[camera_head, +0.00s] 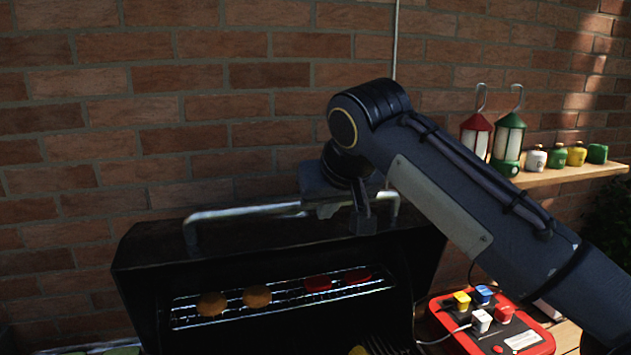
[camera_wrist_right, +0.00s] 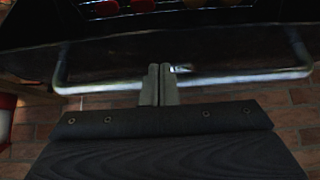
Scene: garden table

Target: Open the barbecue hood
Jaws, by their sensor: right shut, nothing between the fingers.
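The black barbecue hood (camera_head: 150,255) stands raised in the head view, its dark inside showing below its upper edge. Its metal bar handle (camera_head: 240,211) runs along the top; it also crosses the right wrist view (camera_wrist_right: 240,78). My right gripper (camera_head: 362,222) is at the right part of the handle, fingers pointing down. In the right wrist view the fingers (camera_wrist_right: 162,68) are together and overlap the bar without gripping it; I cannot tell whether they touch it. My left gripper is out of view.
A wire rack (camera_head: 283,299) under the hood holds round brown and red pieces. A red box with coloured blocks (camera_head: 448,338) is at the lower right. A wall shelf (camera_head: 575,175) holds a red lantern (camera_head: 475,140), a green lantern (camera_head: 508,140) and small bottles. A brick wall stands behind.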

